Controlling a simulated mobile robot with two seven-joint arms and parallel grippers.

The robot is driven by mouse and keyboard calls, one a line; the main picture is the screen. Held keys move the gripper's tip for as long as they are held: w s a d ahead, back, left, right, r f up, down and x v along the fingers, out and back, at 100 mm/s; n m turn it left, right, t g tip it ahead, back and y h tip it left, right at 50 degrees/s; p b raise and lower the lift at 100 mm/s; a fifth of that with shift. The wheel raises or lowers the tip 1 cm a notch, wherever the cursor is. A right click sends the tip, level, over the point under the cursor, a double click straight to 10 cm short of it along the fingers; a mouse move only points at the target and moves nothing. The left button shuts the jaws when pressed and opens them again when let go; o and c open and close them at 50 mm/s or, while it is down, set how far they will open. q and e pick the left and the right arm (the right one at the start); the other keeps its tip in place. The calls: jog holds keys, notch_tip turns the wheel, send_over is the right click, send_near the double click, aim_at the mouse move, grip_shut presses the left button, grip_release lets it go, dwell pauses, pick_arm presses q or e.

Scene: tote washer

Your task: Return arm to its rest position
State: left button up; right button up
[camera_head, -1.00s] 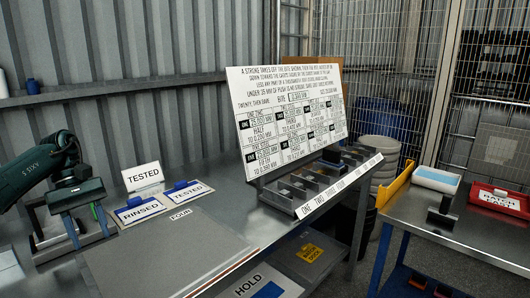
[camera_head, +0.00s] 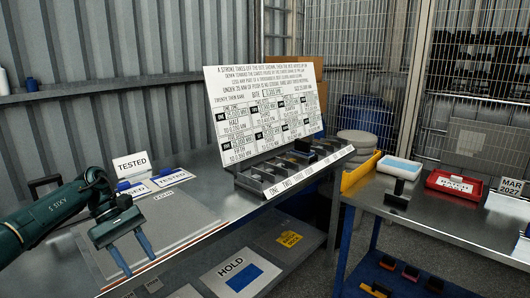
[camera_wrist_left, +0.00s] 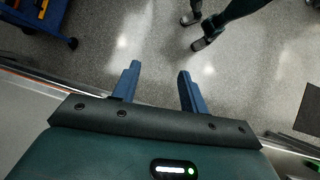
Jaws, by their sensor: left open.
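My left gripper (camera_head: 133,256) comes in from the left in the head view, with a dark green body and two blue fingers. The fingers stand apart with nothing between them. It hangs over the front edge of the metal bench (camera_head: 215,210), left of the sorting tray. In the left wrist view the open fingers (camera_wrist_left: 157,90) point out over the speckled grey floor. Other dark green robot parts (camera_wrist_left: 215,30) show at the top of that view. My right gripper does not show in the head view.
A slanted chart board (camera_head: 265,110) stands behind a compartment tray (camera_head: 290,165). A HOLD card (camera_head: 232,270) lies on the lower shelf. A second table (camera_head: 440,225) with a red bin (camera_head: 453,185) is at right.

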pick_arm(q)
jog(key=s+d+f+n+t+h+p, duration=0.1)
jog(key=s+d+f+n+t+h, duration=0.2)
jog(key=d+n, duration=0.55)
jog(key=s+d+f+n+t+h, duration=0.1)
jog(key=s+d+n+t+h, duration=0.3)
jog(key=d, duration=0.7)
jog(key=s+d+f+n+t+h+p, duration=0.1)
jog(key=d+f+n+t+h, duration=0.15)
jog(key=d+n+h, duration=0.45)
jog(key=s+a+f+m+t+y, duration=0.1)
jog(key=s+a+f+m+y, duration=0.2)
jog(key=m, duration=0.8)
jog(key=s+a+f+m+t+y, duration=0.2)
jog(key=s+f+m+y, duration=0.3)
jog(key=s+m+y, duration=0.3)
jog(key=s+a+f+m+t+y+p, duration=0.1)
jog(key=s+a+f+m+y, duration=0.3)
jog(key=m, duration=1)
jog(key=shift+s+a+f+y, duration=0.15)
jog(key=shift+s+a+y, duration=0.45)
jog(key=shift+y, duration=0.4)
jog(key=shift+s+d+m, duration=0.1)
jog(key=shift+d+m, duration=0.05)
jog(key=shift+m, duration=0.1)
